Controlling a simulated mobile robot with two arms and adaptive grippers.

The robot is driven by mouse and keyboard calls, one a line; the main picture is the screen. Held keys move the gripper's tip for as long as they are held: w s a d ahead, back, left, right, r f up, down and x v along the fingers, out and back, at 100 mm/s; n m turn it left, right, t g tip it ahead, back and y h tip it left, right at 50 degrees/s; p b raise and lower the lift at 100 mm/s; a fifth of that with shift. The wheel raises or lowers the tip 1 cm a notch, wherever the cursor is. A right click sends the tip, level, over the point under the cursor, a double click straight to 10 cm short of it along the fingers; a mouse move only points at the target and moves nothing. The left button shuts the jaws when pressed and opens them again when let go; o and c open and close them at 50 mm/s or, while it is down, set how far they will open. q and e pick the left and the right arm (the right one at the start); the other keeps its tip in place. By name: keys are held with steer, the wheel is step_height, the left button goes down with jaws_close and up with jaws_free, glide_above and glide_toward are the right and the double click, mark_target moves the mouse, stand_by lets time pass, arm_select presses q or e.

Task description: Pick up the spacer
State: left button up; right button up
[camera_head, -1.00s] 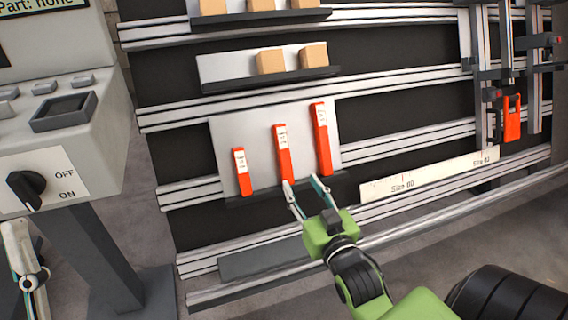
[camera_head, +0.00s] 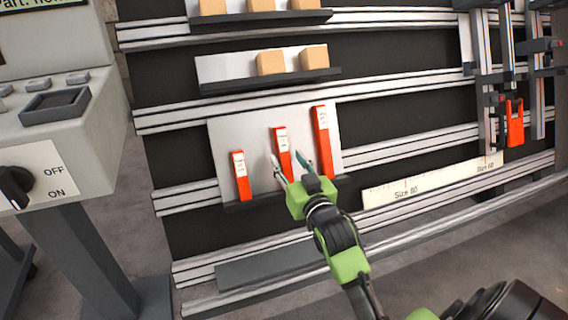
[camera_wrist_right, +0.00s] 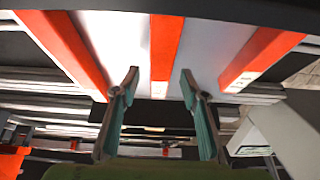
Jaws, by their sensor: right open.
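Three red spacers with white labels stand in front of a white back plate on a ledge: a short one (camera_head: 242,178), a medium one (camera_head: 282,150) and a tall one (camera_head: 323,140). My right gripper (camera_head: 290,165) is open and empty, its fingers pointing at the medium spacer. In the right wrist view, which looks inverted, the medium spacer (camera_wrist_right: 165,55) shows between and beyond the two fingers (camera_wrist_right: 158,82). The other two spacers lie outside the fingers. I cannot tell if the fingers touch anything. My left gripper is not in view.
Tan blocks (camera_head: 270,62) sit on shelves above. A ruler strip (camera_head: 430,182) marked with sizes runs along the rail at right. An orange-red part (camera_head: 515,123) hangs by the uprights at right. A control console (camera_head: 60,130) with an ON/OFF knob stands at left.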

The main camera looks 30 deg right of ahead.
steer(key=shift+x, duration=0.9)
jaws_close()
steer(key=shift+r, duration=0.1)
